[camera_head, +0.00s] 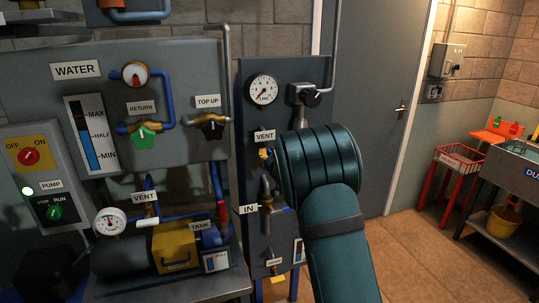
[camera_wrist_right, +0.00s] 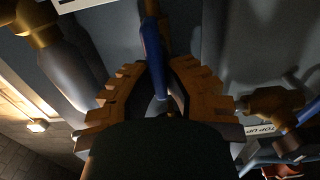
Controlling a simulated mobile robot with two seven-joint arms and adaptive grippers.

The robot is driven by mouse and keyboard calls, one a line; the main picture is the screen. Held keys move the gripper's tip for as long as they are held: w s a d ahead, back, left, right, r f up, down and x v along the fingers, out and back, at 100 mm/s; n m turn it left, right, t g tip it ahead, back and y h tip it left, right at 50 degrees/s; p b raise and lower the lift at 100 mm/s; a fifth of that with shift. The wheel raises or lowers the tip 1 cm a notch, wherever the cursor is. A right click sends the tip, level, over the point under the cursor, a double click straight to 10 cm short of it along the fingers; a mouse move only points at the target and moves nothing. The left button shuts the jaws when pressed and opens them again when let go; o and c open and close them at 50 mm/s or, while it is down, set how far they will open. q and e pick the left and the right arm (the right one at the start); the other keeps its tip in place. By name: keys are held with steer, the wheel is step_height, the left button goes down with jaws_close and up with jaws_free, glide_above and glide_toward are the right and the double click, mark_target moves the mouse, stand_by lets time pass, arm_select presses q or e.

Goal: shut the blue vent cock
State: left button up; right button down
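The blue vent cock's handle (camera_wrist_right: 153,45) is a blue bar in the right wrist view, lying between my right gripper's fingers. My right gripper (camera_wrist_right: 158,75) has orange-brown toothed fingers on both sides of the bar, with a little room between them; I cannot tell if either touches it. In the head view a VENT label (camera_head: 264,136) is on the dark panel (camera_head: 285,75). My dark teal right wrist and forearm hide most of the area right of it, and a small yellow piece shows at its left edge. My left gripper is not in view.
A brass valve beside a TOP UP label (camera_wrist_right: 262,130) is at the right of the wrist view. In the head view, the WATER panel (camera_head: 90,95) and tank stand left. A pressure dial (camera_head: 263,89) is above the VENT label. Open floor (camera_head: 415,245) lies right.

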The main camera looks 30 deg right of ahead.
stand_by(0.3)
steer(key=shift+d+m+b, duration=0.2)
steer(key=shift+m+b, duration=0.5)
steer(key=shift+b, duration=0.2)
steer(key=m+b, duration=0.2)
steer(key=m, duration=0.3)
steer(key=d+f+m+b, duration=0.1)
steer(key=m+b, duration=0.1)
steer(key=m, duration=0.4)
steer(key=m+b, duration=0.3)
steer(key=m, duration=0.2)
steer(key=shift+s+d+f, duration=0.25)
steer(key=shift+d+f, duration=0.05)
steer(key=shift+m, duration=0.4)
steer(key=c, duration=1)
jaws_free()
steer(key=shift+f, duration=0.1)
steer(key=shift+c, duration=0.2)
